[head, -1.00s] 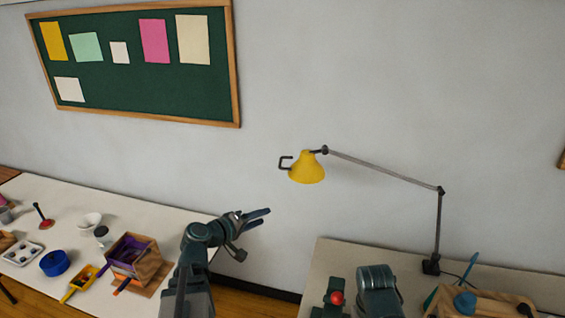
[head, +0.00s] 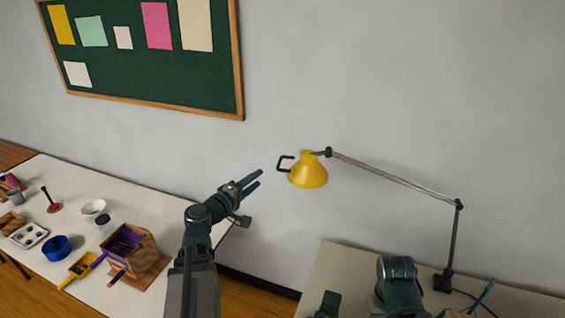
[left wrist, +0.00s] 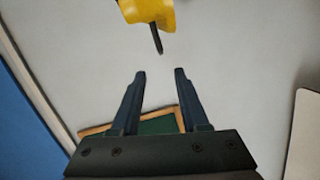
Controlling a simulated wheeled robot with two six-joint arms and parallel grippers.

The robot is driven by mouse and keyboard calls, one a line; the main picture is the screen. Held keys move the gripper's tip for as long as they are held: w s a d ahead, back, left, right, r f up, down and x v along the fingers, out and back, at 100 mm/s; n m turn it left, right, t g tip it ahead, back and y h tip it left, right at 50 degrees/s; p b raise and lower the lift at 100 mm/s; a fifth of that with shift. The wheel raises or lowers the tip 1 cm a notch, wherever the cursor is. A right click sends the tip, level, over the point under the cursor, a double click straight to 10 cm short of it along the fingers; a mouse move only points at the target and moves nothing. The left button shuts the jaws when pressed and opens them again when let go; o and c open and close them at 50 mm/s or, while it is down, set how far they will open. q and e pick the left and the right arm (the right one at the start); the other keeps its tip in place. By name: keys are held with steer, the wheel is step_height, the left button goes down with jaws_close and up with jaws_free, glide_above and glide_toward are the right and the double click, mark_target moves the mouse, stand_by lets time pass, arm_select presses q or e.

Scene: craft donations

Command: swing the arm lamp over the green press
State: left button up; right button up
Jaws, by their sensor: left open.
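The arm lamp has a yellow shade (head: 308,172) with a black handle (head: 284,164) on its left side. Its thin grey arm (head: 395,178) runs right to an upright on the right table. My left gripper (head: 260,178) is open and empty, just left of the handle and apart from it. In the left wrist view the open fingers (left wrist: 160,74) point at the dark handle (left wrist: 157,40) under the yellow shade (left wrist: 150,10). A dark green part (head: 328,303) at the bottom edge may belong to the press; most of it is cut off. My right gripper is not seen.
The left table (head: 160,225) holds a blue bowl (head: 57,248), a wooden box (head: 130,248) and several small items. A gap with wooden floor separates it from the right table (head: 340,268). A green pinboard (head: 140,70) hangs on the wall.

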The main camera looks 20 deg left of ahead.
mark_target(280, 162)
arm_select(q)
steer(key=w, duration=0.4)
steer(key=w+d+f, duration=0.1)
steer(key=w, duration=0.4)
steer(key=w+d+b, duration=0.1)
steer(key=w, duration=0.3)
steer(key=shift+w+d+f, duration=0.1)
steer(key=shift+w+f, duration=0.05)
steer(key=shift+w, duration=0.15)
steer(key=shift+c, duration=0.2)
jaws_close()
stand_by(0.7)
